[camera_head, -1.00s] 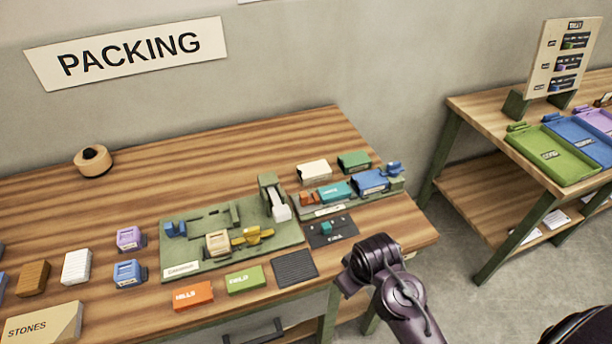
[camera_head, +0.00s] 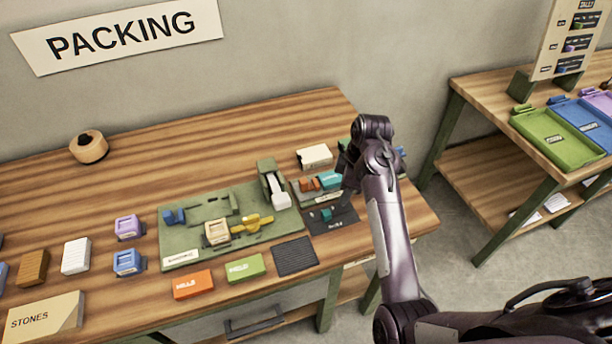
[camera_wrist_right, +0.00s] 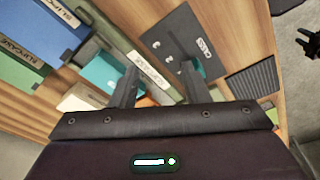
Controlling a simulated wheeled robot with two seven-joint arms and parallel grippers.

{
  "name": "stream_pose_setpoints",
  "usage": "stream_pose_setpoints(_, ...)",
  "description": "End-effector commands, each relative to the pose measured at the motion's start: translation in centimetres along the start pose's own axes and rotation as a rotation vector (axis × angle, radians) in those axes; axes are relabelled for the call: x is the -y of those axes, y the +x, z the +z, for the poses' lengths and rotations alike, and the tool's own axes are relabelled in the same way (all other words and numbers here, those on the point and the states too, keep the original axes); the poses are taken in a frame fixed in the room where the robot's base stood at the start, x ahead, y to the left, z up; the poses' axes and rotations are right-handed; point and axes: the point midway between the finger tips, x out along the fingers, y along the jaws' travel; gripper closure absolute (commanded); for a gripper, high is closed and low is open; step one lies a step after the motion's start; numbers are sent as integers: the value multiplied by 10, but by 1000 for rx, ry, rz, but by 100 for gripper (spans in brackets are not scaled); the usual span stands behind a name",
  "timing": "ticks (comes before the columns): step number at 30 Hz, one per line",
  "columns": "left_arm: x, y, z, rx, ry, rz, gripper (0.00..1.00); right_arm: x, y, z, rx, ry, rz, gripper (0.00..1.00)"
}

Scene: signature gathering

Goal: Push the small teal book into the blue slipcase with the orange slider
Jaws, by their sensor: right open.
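The small teal book (camera_head: 329,180) lies on the low green rail fixture at the right of the packing table, with the orange slider (camera_head: 307,185) just left of it. In the head view my right arm hides the blue slipcase; the right wrist view shows it (camera_wrist_right: 38,28) at the upper left. The teal book (camera_wrist_right: 101,73) shows there, partly behind a finger. My right gripper (camera_head: 350,172) is over the fixture's right part, its fingertips mostly hidden. In the wrist view the gripper (camera_wrist_right: 154,62) is open, with fingers apart above the fixture's label and dark card.
A dark numbered card (camera_head: 335,219) with a teal piece lies in front of the fixture. A green board (camera_head: 190,250) with yellow and blue parts is to its left. A white block (camera_head: 314,156) stands behind. Orange and green boxes lie along the front.

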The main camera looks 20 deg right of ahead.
Motion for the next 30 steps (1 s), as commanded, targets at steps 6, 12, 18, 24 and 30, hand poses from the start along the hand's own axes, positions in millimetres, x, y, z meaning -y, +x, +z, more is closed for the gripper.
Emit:
stream_pose_setpoints(6,1,0,-7,-10,0,-1,64,-34,-31,-66,-157,-380,-126,58)
stream_pose_setpoints(12,1,-1,-10,-14,0,-1,64,-39,-44,-91,-224,-539,-164,58)
stream_pose_setpoints(18,1,-10,-10,-14,0,-1,64,-33,-25,-95,-227,-551,-168,58)
stream_pose_setpoints(24,0,-19,-10,-13,-1,0,64,-26,6,-101,-226,-550,-166,58)
stream_pose_setpoints(30,0,-23,-10,-11,-1,0,64,-23,26,-104,-226,-549,-164,58)
